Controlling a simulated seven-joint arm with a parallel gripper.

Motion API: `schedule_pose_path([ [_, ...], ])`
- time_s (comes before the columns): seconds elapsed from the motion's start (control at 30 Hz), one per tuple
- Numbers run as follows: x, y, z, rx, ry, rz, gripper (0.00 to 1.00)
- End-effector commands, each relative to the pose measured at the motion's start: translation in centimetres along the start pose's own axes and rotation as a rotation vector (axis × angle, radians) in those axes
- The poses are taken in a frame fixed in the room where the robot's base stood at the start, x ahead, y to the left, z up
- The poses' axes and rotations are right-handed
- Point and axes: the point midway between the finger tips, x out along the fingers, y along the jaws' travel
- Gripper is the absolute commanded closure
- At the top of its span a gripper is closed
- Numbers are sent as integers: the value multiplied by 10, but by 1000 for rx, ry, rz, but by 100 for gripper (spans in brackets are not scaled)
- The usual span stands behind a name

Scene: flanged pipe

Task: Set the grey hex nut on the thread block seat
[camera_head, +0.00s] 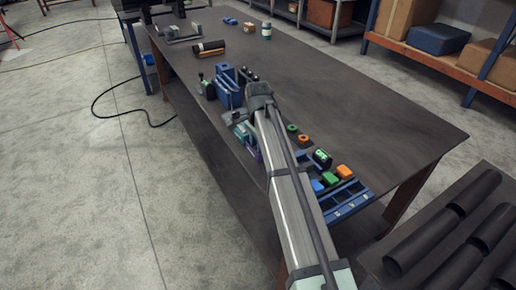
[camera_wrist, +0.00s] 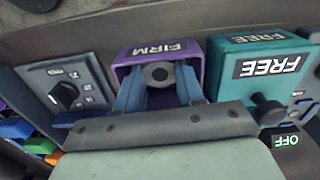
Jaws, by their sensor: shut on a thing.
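Which part is the thread block seat is unclear. The nut cannot be made out in the head view.
A grey panel with a black rotary knob (camera_wrist: 64,95) is left of the purple block. On the table (camera_head: 370,110), a blue fixture (camera_head: 229,90), coloured blocks and a blue tray (camera_head: 346,199) stand near the front edge.

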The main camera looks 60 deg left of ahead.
Motion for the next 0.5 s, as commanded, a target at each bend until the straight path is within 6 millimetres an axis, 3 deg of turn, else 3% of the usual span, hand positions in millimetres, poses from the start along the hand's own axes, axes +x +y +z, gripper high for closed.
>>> schedule_pose_path([
  [0.5,-80,-1,0,0,1,-1,95],
])
